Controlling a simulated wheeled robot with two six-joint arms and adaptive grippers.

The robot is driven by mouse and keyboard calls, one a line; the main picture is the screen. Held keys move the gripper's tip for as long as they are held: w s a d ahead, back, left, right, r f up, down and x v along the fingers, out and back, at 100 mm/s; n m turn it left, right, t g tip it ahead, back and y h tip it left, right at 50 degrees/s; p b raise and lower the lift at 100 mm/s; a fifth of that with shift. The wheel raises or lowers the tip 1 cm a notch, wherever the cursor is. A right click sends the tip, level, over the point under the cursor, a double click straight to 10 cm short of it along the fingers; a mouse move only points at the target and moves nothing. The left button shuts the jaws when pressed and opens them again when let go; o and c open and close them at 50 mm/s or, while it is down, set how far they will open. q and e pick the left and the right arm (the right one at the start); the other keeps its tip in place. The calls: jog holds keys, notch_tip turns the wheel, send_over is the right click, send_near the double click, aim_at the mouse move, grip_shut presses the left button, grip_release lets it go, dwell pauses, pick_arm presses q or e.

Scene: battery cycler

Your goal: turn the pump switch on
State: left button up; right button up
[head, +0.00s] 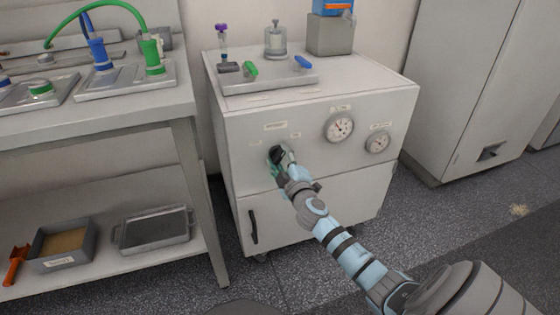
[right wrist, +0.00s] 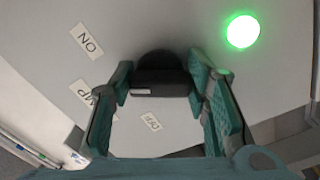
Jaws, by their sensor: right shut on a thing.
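The pump switch is a black knob (right wrist: 160,72) on the white front panel of the cabinet (head: 240,130). It also shows as a dark round shape in the head view (head: 275,152), mostly behind my gripper. My right gripper (head: 283,159) reaches the panel and is shut on the knob, with a teal finger on each side in the right wrist view (right wrist: 160,85). The knob has a small white mark on its face. An ON label (right wrist: 87,40) and an OFF label (right wrist: 151,122) lie near it. A round lamp (right wrist: 242,31) beside it glows green. My left gripper is out of view.
Two gauges (head: 339,127) (head: 377,142) sit right of the switch. A bench (head: 188,100) is at left. The floor to the right is mostly clear.

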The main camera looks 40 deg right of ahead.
dwell(0.3)
jog(key=shift+f, duration=0.1)
jog(key=o, duration=1.2)
jog(key=shift+c, duration=0.2)
jog(key=v, duration=1.2)
